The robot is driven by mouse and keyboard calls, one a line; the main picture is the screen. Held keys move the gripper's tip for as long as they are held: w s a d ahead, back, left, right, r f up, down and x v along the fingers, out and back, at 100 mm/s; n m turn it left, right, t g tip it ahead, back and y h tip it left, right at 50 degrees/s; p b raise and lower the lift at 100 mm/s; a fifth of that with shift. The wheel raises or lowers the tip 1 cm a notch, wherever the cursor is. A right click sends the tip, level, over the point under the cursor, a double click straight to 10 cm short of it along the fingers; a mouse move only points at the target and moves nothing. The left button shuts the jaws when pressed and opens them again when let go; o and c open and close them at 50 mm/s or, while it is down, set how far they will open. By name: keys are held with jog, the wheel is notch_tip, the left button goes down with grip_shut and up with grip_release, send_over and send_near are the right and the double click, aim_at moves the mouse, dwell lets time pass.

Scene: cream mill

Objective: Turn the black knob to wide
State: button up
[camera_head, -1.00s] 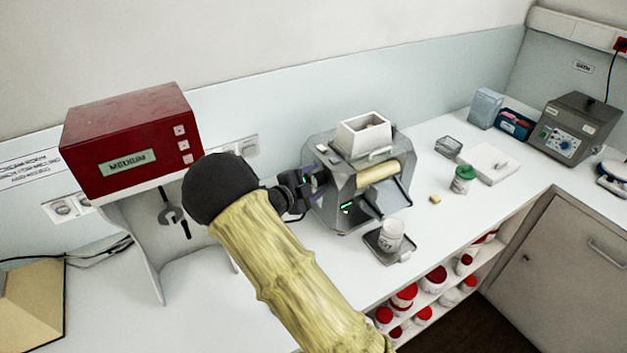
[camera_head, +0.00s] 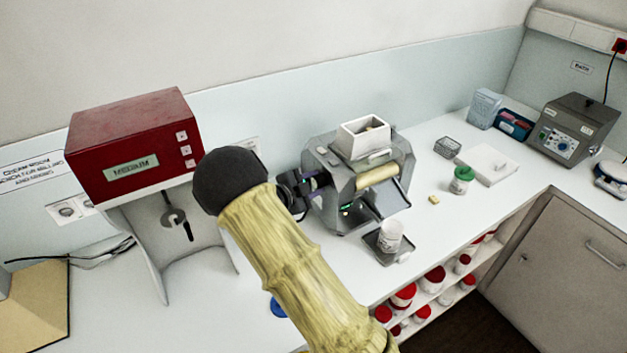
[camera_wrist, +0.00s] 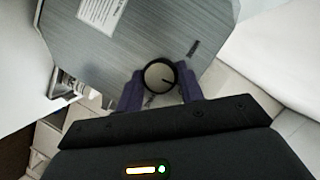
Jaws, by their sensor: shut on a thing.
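The knob (camera_wrist: 159,77) shows in the wrist view as a round dial with a black rim, a pale face and a dark pointer line. It sits on the grey side panel of the mill (camera_head: 375,155). In the head view my gripper (camera_head: 316,184) is at the mill's left side, and the knob is hidden.
A red machine (camera_head: 130,145) with a display reading MEDIUM stands at the left. A white jar (camera_head: 390,235) stands on a dark tray in front of the mill. A green-lidded jar (camera_head: 461,180) and a grey control box (camera_head: 573,130) are farther right. Some bench between is clear.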

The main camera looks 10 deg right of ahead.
jog(key=n+g+p, duration=0.1)
jog(key=p, duration=0.1)
jog(key=n+g+p, duration=0.1)
jog(key=n+p, duration=0.1)
jog(key=p, duration=0.1)
jog(key=shift+w+r+n+g, duration=0.15)
jog(key=shift+r+n+g, duration=0.15)
jog(key=n+g+p, duration=0.2)
jog(key=n, duration=0.1)
jog(key=shift+w+f+h, duration=0.1)
jog(key=shift+f+h, duration=0.05)
jog(key=shift+h, duration=0.25)
jog(key=shift+a, duration=0.1)
jog(key=o, duration=1)
notch_tip(320, 180, up, 10)
jog(key=b, duration=0.4)
